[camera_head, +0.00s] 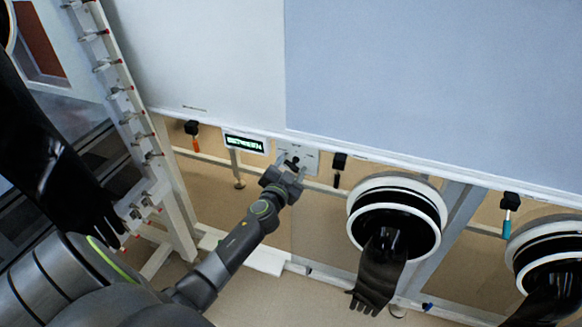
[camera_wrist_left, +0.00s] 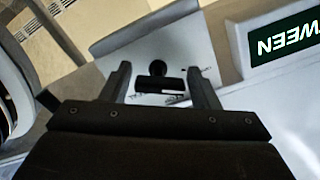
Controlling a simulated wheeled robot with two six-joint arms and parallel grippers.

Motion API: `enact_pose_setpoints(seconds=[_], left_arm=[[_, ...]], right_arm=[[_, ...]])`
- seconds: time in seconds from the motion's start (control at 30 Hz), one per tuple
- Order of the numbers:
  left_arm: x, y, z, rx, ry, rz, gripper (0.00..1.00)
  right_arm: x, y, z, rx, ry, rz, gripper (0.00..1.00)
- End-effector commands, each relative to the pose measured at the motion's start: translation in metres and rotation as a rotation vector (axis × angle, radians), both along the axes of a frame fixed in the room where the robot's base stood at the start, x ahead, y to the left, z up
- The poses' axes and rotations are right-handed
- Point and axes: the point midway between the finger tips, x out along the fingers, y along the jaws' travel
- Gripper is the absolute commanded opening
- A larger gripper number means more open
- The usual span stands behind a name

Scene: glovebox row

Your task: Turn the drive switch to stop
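The drive switch is a small black knob (camera_wrist_left: 160,84) with a crossbar on a pale plate (camera_wrist_left: 190,48). In the head view the plate (camera_head: 311,158) sits on the rail under the large panels, and my gripper partly hides the knob. My left gripper (camera_head: 290,165) is at the plate, its fingers pointing at it. In the left wrist view the gripper's two fingers (camera_wrist_left: 160,85) are apart, one on each side of the knob's bar, with gaps visible. Whether they reach its depth is unclear. The marks on the plate are too small to read. My right gripper is out of view.
A round glove port (camera_head: 398,190) with a hanging black glove (camera_head: 376,278) is to the right. A white post frame stands left.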

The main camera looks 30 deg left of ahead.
Motion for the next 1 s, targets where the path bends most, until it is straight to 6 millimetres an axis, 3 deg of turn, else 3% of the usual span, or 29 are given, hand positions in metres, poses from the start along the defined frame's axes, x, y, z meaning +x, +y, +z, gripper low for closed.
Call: enact_pose_setpoints(seconds=[0.03, 0.27, 0.57, 1.0], left_arm=[[-0.0001, 0.0, -0.0001, 0.0, 0.0, 0.0, 0.48], [-0.0003, 0.0, -0.0002, 0.0, 0.0, 0.0, 0.21], [-0.0004, -0.0001, -0.0004, 0.052, 0.013, -0.001, 0.21], [-0.0006, -0.0001, 0.0, 0.328, 0.08, 0.0, 0.21]], right_arm=[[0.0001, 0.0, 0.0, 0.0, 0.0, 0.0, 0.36], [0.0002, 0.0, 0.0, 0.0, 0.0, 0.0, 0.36], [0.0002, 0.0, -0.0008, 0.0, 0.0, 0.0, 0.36], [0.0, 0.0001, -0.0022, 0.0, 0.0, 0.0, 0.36]])
